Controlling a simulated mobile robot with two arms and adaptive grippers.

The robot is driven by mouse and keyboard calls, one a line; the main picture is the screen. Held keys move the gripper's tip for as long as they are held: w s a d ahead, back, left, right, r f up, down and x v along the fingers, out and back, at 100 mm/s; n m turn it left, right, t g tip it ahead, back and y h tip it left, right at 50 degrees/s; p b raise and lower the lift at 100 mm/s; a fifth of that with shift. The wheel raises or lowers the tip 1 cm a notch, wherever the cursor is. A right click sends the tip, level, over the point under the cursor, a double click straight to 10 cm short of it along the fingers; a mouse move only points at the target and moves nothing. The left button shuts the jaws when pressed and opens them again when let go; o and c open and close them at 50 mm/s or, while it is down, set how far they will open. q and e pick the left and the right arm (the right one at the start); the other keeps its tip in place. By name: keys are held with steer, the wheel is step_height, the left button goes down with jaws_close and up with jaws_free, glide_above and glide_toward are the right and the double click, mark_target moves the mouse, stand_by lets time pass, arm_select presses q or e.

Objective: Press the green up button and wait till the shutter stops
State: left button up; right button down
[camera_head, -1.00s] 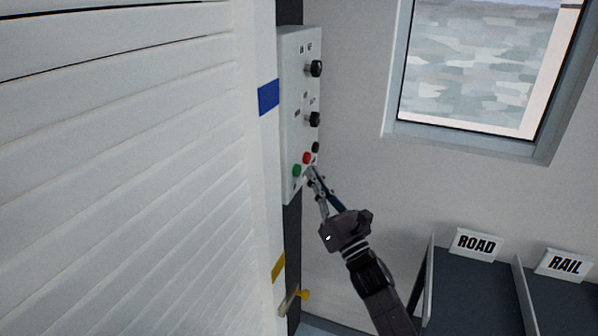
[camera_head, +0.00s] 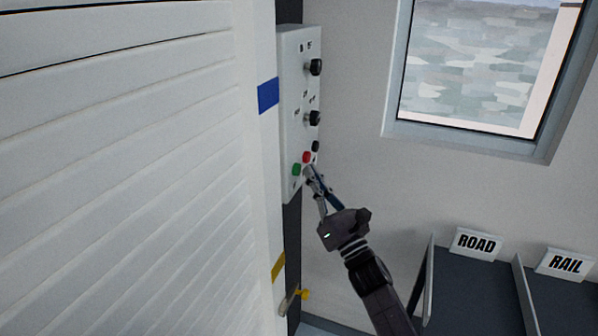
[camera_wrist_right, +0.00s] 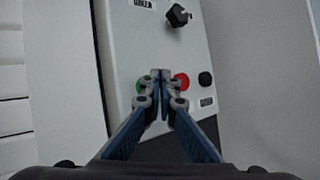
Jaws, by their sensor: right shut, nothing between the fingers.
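The green button (camera_head: 296,169) sits low on the white control panel (camera_head: 290,130), left of a red button (camera_head: 306,157) and a black one (camera_head: 315,146). My right gripper (camera_head: 309,172) is shut and empty, its tips just right of the green button in the head view. In the right wrist view the gripper tips (camera_wrist_right: 160,74) lie between the green button (camera_wrist_right: 143,83), partly hidden by a finger, and the red button (camera_wrist_right: 181,82). I cannot tell whether they touch the panel. The white slatted shutter (camera_head: 120,170) fills the left side. My left gripper is not in view.
Two black knobs (camera_head: 315,67) are higher on the panel. A yellow-tipped lever (camera_head: 303,295) sticks out low beside the shutter frame. Bins with ROAD (camera_head: 476,243) and RAIL (camera_head: 563,265) signs stand at lower right. A window (camera_head: 480,70) is in the wall above.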

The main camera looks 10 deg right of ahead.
steer(key=shift+w+a, duration=0.15)
steer(key=shift+a, duration=0.1)
